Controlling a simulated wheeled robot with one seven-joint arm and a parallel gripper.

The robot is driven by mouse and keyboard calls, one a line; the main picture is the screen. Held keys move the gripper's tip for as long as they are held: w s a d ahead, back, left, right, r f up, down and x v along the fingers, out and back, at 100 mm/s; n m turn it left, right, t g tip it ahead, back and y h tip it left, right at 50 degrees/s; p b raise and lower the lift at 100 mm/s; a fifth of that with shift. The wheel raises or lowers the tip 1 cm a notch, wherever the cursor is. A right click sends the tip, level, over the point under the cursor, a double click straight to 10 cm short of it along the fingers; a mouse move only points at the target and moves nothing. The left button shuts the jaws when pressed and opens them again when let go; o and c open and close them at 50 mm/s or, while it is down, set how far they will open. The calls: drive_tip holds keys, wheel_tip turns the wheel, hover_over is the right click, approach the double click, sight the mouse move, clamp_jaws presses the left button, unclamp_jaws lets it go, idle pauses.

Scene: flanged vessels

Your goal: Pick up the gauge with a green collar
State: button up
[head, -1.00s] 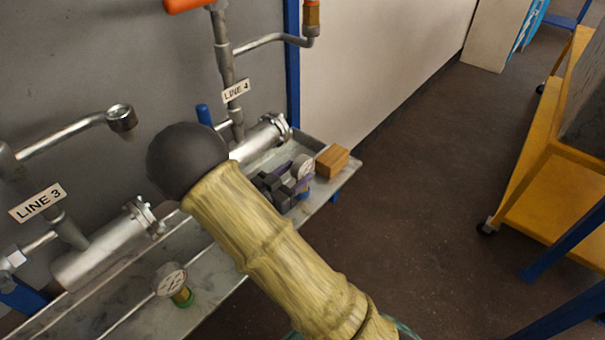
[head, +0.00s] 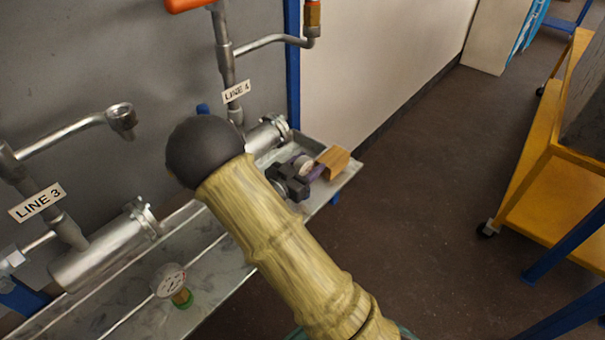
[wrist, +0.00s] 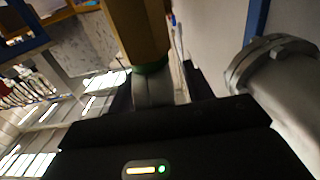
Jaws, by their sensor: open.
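A gauge with a white dial (head: 168,281), brass stem and green collar at its foot stands on the metal bench at lower left. My gripper (head: 290,183) is dark and open, over the bench's far end, well away from that gauge. A second white dial (head: 303,164) shows right beside my gripper, with purple next to it; its collar is hidden. In the wrist view, a grey rounded piece (wrist: 152,88) with a green band (wrist: 152,66) shows beyond the black gripper body, below a tan block-like piece. I cannot tell whether it lies between the fingers.
A wooden block (head: 337,162) sits at the bench's far right end, close to my gripper. Flanged vessels (head: 100,248) line the wall behind, and a flange (wrist: 272,58) is close on the right in the wrist view. A yellow cart (head: 540,190) stands across open floor.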

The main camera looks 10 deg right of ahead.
clamp_jaws()
idle(0.3)
wheel_tip(320, 180, up, 10)
drive_tip(key=shift+r+p, duration=0.1)
drive_tip(key=shift+p, duration=1)
